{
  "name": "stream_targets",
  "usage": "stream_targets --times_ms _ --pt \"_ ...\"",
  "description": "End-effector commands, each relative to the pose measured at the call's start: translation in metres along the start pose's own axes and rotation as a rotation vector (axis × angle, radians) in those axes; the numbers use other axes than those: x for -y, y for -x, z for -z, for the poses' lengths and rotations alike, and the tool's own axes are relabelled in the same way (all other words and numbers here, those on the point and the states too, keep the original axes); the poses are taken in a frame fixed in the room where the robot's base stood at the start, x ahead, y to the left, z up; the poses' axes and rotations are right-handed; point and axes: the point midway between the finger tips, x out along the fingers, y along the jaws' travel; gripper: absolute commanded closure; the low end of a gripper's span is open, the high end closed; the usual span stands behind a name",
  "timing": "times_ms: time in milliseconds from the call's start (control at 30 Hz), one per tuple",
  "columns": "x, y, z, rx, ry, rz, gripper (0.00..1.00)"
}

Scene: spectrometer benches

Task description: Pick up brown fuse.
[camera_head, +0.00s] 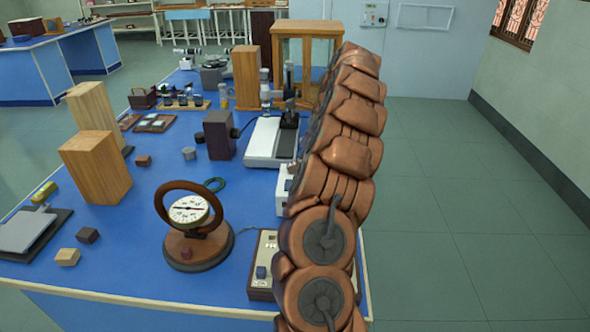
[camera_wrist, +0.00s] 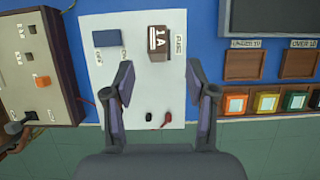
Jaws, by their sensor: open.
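The brown fuse (camera_wrist: 158,41) is a small block marked "1A" on a white panel (camera_wrist: 140,80), beside a FUSE label, in the wrist view. My gripper (camera_wrist: 159,68) is open and empty. Its two dark fingers spread to the left and right, with the fuse ahead of the gap between their tips. The fuse appears apart from both fingers. In the head view my copper-coloured arm covers this area, and I cannot make out the fuse or gripper.
A blue block (camera_wrist: 107,38) sits left of the fuse; red and black terminals (camera_wrist: 157,117) lie between the fingers. A beige control box (camera_wrist: 40,65) stands left. Coloured blocks (camera_wrist: 266,102) and brown trays (camera_wrist: 244,65) are right. A round dial instrument (camera_head: 190,210) stands on the blue bench.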

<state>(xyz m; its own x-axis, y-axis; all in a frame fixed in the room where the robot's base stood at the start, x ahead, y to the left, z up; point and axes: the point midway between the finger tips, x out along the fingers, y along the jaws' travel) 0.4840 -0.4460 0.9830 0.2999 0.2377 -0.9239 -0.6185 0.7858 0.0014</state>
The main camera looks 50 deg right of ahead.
Motion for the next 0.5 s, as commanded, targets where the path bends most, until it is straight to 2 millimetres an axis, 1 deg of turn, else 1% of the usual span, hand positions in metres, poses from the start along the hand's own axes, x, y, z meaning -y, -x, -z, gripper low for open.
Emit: stream_targets --times_ms 133,367,500 --pt "-0.001 -0.011 -0.001 0.0 0.002 -0.001 0.44" --pt "-0.001 -0.021 -0.001 0.0 0.003 -0.002 0.44" --pt "-0.003 -0.03 -0.001 0.0 0.003 -0.003 0.44"
